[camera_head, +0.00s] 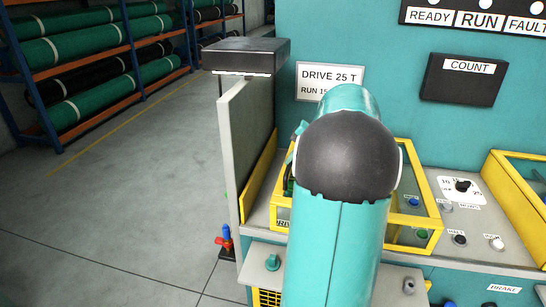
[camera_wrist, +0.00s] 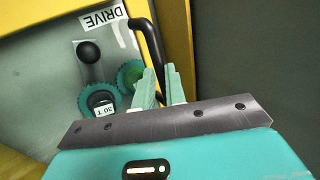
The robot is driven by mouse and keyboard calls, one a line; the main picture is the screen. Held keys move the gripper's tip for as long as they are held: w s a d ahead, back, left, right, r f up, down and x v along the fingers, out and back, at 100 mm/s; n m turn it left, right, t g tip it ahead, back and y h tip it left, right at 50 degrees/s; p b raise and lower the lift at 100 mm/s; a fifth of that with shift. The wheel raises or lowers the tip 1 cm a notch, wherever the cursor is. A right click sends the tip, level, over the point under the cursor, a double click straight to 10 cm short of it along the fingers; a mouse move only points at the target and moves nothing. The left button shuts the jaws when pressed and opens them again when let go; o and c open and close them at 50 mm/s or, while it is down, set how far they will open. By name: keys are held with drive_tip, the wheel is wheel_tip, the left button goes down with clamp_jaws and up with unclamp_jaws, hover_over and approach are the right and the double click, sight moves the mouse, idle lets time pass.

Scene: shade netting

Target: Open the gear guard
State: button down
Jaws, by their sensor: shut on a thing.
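The gear guard (camera_head: 420,180) is a yellow-framed clear cover on the machine bench, partly hidden behind my arm in the head view. In the wrist view its yellow frame (camera_wrist: 178,28) runs beside a black bar handle (camera_wrist: 145,36). My gripper (camera_wrist: 160,78) is shut on the black handle, whose lower end passes between the two pale green fingers. Green gears (camera_wrist: 98,99) and a black knob (camera_wrist: 89,53) show to the left of the fingers, near a DRIVE label (camera_wrist: 103,17). My gripper is hidden behind my arm in the head view. I cannot tell how far the guard is raised.
A grey upright panel (camera_head: 230,150) under a black box (camera_head: 245,55) stands left of the guard. Another yellow-framed cover (camera_head: 515,195) and a dial (camera_head: 463,186) are to the right. The teal machine wall (camera_head: 385,60) rises behind. Open floor (camera_head: 130,190) lies to the left.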

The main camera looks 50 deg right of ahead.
drive_tip(key=s+d, duration=0.3)
drive_tip(key=s, duration=0.4)
drive_tip(key=s+d, duration=0.4)
drive_tip(key=s, duration=0.3)
drive_tip(key=s+d, duration=0.3)
drive_tip(key=s, duration=0.3)
drive_tip(key=shift+s+d, duration=0.35)
drive_tip(key=shift+s, duration=0.05)
drive_tip(key=c, duration=1.5)
unclamp_jaws()
drive_tip(key=shift+o, duration=0.2)
drive_tip(key=shift+r, duration=0.1)
drive_tip(key=v, duration=1.3)
drive_tip(key=shift+s+r, duration=0.2)
drive_tip(key=shift+r, duration=0.1)
drive_tip(key=shift+d, duration=0.15)
